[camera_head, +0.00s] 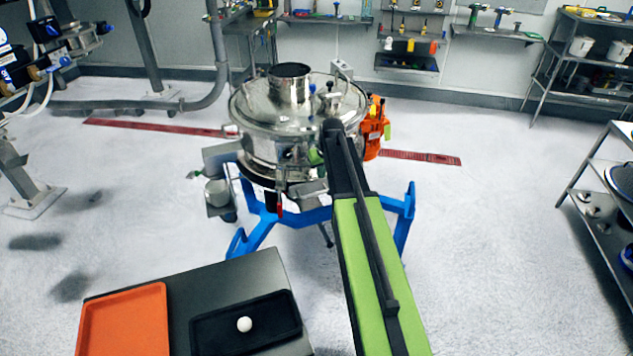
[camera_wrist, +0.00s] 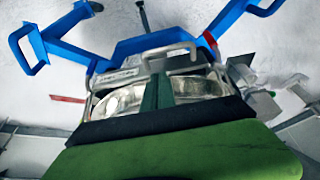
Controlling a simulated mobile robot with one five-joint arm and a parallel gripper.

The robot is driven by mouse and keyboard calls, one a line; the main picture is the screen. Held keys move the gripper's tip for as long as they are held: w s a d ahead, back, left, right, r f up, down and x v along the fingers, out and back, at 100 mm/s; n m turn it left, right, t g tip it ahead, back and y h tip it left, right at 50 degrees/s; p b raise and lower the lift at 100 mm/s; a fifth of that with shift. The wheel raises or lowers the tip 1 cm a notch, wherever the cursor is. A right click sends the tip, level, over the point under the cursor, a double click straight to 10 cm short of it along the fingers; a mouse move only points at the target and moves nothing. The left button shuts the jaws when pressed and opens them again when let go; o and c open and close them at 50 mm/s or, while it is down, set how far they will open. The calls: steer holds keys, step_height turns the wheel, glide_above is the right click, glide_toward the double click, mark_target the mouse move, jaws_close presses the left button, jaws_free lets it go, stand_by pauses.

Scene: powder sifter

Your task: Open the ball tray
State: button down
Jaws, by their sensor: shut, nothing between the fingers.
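The steel powder sifter (camera_head: 275,140) stands on a blue frame in the middle of the head view. In the wrist view, a metal tray-like part with a bar handle (camera_wrist: 165,55) shows on the sifter's front; I take it to be the ball tray, though I cannot be sure. My gripper (camera_wrist: 158,82) is shut and empty, its two dark green fingers side by side and pointing at this part. I cannot tell whether they touch it. In the head view my arm hides part of the sifter's right front and most of my gripper.
A dark table (camera_head: 235,275) at the lower left holds an orange tray (camera_head: 125,322) and a black tray (camera_head: 205,335) with a white ball (camera_head: 244,324). The sifter's blue frame (camera_head: 262,232) reaches out low. A shelf rack (camera_head: 590,205) stands at right. Floor between is clear.

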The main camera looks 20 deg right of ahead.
mark_target(318, 185)
steer(key=b+x, duration=0.9)
steer(key=x, duration=0.1)
steer(key=shift+a, duration=0.1)
steer(key=shift+r, duration=0.1)
